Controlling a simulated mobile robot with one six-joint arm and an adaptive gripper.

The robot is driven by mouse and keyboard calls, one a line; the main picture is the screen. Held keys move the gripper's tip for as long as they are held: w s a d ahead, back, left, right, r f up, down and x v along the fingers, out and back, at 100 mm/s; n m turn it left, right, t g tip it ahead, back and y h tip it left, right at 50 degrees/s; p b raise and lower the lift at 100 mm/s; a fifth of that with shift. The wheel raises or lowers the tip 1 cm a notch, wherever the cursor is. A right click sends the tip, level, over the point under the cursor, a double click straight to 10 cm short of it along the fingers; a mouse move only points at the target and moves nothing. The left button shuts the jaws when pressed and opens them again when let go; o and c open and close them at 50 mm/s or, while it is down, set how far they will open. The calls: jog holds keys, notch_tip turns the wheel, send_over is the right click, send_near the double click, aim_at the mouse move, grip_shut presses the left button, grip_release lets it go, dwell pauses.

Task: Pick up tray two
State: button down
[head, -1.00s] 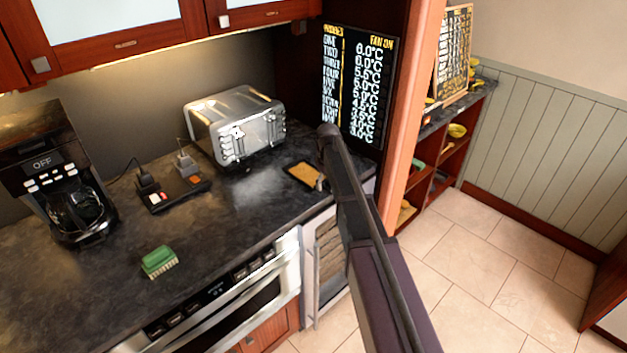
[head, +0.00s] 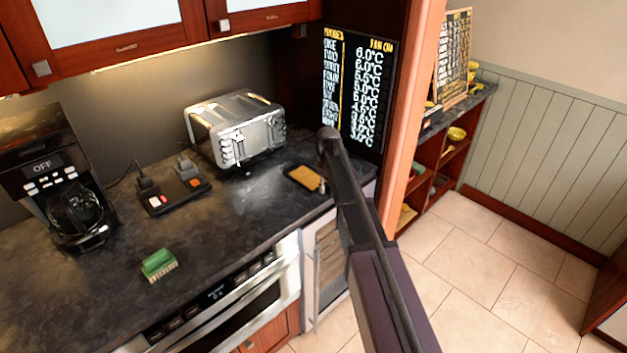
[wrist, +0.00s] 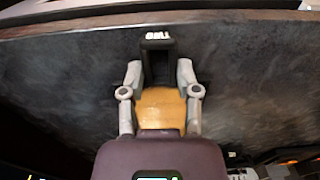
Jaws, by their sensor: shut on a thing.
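Tray two is a small dark tray with a tan-yellow inside (head: 304,178), at the right end of the dark counter in the head view. In the wrist view its black end (wrist: 158,62) carries white lettering, seen upside down, that seems to read "TWO", with the tan part (wrist: 160,108) below. My gripper (wrist: 157,76) has its two grey fingers on either side of the black end and is shut on it. In the head view my arm hides most of the gripper. I cannot tell whether the tray touches the counter.
The dark counter (head: 225,215) has a silver toaster (head: 240,130) left of the tray. A menu-like board (head: 357,88) stands behind the tray. An orange-brown post (head: 412,115) rises to the right.

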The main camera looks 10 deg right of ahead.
jog(key=shift+r, duration=0.2)
notch_tip(320, 180, up, 4)
jog(key=p, duration=0.4)
jog(key=shift+f, duration=0.2)
jog(key=s+r+p, duration=0.1)
jog(key=s, duration=1.5)
jog(key=shift+s+d, duration=0.1)
jog(key=shift+d, duration=0.45)
